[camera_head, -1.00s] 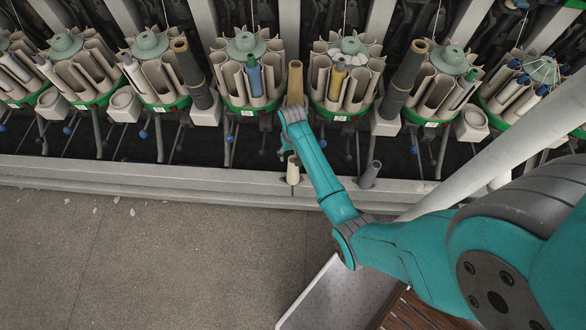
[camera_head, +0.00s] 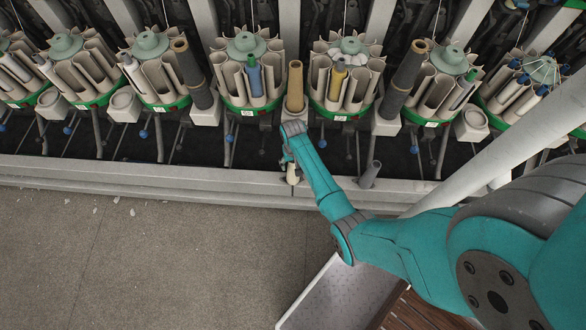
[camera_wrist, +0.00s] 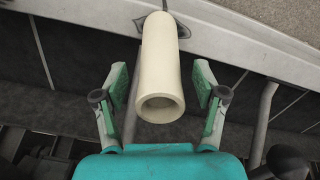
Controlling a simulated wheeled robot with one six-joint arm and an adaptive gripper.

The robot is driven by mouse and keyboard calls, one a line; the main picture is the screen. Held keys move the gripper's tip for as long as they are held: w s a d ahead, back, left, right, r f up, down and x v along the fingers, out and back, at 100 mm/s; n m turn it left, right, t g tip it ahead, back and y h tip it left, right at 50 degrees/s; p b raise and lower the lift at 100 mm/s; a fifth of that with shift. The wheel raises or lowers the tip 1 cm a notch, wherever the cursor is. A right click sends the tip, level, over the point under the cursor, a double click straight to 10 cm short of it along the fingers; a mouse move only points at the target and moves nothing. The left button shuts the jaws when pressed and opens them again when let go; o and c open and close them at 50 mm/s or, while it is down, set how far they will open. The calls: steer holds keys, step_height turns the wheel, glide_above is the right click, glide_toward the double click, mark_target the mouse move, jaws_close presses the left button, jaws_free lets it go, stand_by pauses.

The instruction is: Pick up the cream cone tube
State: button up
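The cream cone tube (camera_wrist: 160,65) stands out from the grey rail, its open end facing the wrist camera. In the wrist view my gripper (camera_wrist: 160,85) is open, with one green-padded finger on each side of the tube. A gap shows between each pad and the tube. In the head view the tube (camera_head: 292,173) shows only in part at the rail, below my gripper (camera_head: 288,158), and the wrist hides some of it.
A tan tube (camera_head: 295,88) and dark tubes stand among the round green-based magazines behind. A pale tray (camera_head: 340,297) lies at the front.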

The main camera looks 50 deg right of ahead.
steer(key=c, duration=1)
steer(key=shift+o, duration=0.2)
steer(key=shift+r, duration=0.1)
